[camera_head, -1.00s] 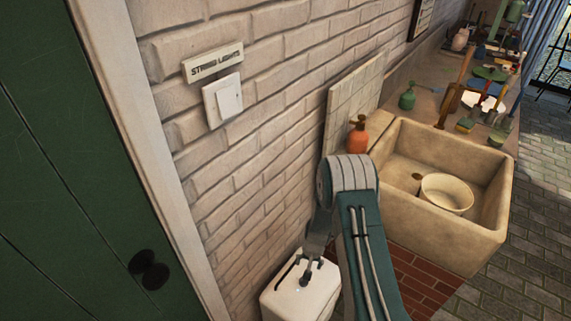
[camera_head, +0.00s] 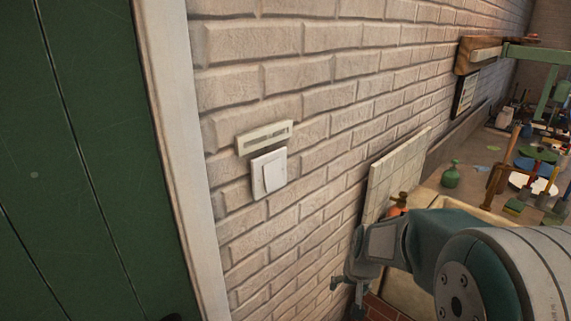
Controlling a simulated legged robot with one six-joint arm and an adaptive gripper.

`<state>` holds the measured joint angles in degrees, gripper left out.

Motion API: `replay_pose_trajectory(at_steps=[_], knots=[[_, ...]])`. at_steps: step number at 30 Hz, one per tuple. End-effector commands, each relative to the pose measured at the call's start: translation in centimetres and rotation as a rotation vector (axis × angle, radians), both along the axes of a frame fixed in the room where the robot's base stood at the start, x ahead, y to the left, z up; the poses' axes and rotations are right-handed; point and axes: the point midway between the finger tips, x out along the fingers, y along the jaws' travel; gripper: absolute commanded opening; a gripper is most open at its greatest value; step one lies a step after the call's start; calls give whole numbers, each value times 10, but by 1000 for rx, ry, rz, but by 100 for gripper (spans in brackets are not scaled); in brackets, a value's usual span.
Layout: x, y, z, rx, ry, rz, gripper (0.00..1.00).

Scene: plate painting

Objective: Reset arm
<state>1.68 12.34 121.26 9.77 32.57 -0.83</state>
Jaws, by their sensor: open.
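My arm comes in from the lower right and reaches left across the front of the sink. My gripper (camera_head: 347,289) hangs at its end, low beside the brick wall, small and partly hidden by its own wrist. Its fingers look apart, with nothing seen between them. A white light switch (camera_head: 269,173) is on the wall, up and left of the gripper and well apart from it. A pale label plate (camera_head: 264,138) is just above the switch; its text cannot be read.
A green door (camera_head: 85,160) with a white frame (camera_head: 178,150) stands at left. An orange bottle (camera_head: 398,204) and the stone sink (camera_head: 405,296) are partly hidden behind my arm. A green bottle (camera_head: 450,175) and several painting tools stand on the counter at right.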

Motion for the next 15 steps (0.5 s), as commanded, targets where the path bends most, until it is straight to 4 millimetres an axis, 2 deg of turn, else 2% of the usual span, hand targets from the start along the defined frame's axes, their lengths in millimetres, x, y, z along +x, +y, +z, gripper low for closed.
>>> replay_pose_trajectory(at_steps=[1,6,15], knots=[[-10,1,18,-6,-20,10,87],[-45,2,64,-25,-67,40,87],[-117,1,123,-67,-148,82,87]])
